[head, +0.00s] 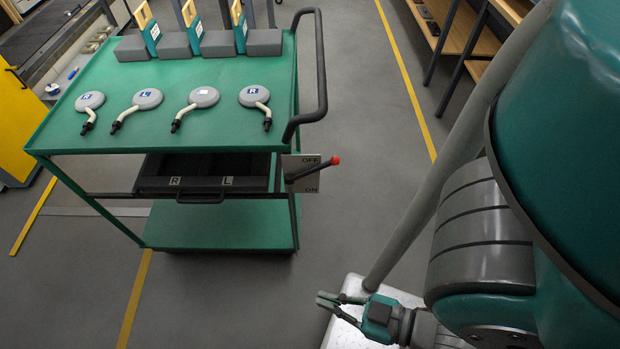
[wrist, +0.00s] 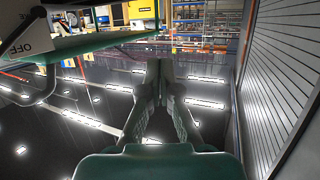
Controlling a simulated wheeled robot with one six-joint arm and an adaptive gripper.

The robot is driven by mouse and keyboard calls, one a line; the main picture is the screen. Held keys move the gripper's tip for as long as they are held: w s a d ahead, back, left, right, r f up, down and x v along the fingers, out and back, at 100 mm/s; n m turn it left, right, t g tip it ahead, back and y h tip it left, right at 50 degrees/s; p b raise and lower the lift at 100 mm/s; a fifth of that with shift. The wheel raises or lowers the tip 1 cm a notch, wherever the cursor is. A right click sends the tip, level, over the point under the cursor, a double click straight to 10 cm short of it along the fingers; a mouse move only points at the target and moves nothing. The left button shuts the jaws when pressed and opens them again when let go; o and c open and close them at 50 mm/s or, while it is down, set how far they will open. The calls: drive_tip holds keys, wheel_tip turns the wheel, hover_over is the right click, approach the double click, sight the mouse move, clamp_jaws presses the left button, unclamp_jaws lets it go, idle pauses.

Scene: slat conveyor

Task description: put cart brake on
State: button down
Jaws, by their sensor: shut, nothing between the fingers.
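The cart (head: 190,115) has a green top and a dark handle on its right. Its brake lever (head: 312,171) has a red knob (head: 335,160) and comes from a white plate (head: 300,187) marked OFF above and ON below. The lever points right and slightly up, nearer the OFF mark. In the wrist view, the plate (wrist: 22,40) shows at the upper left, beside the cart's green edge (wrist: 85,44); the knob is not visible there. My gripper (head: 320,299) is shut and empty, below and apart from the lever; its fingers (wrist: 160,72) also show in the wrist view.
Several grey round-headed pieces (head: 202,97) lie on the cart top, in front of grey blocks (head: 175,46). A dark drawer (head: 204,178) marked R and L sits below the top. The cart's curved handle (head: 322,70) rises above the lever. Floor right of the cart is clear.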

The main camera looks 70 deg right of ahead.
drive_tip(key=shift+a, duration=0.15)
drive_tip(key=w+d+m+t+h, duration=0.3)
drive_tip(key=w+d+h, duration=0.4)
drive_tip(key=d+h, duration=0.15)
drive_tip(key=d+m+g+h, duration=0.5)
drive_tip(key=d+g+h, duration=0.1)
drive_tip(key=d+h, duration=0.6)
drive_tip(key=shift+s+d+m, duration=0.35)
drive_tip(key=shift+d+m, duration=0.05)
drive_tip(key=shift+d, duration=0.55)
drive_tip(key=shift+d+r, duration=0.1)
drive_tip(key=shift+r, duration=0.05)
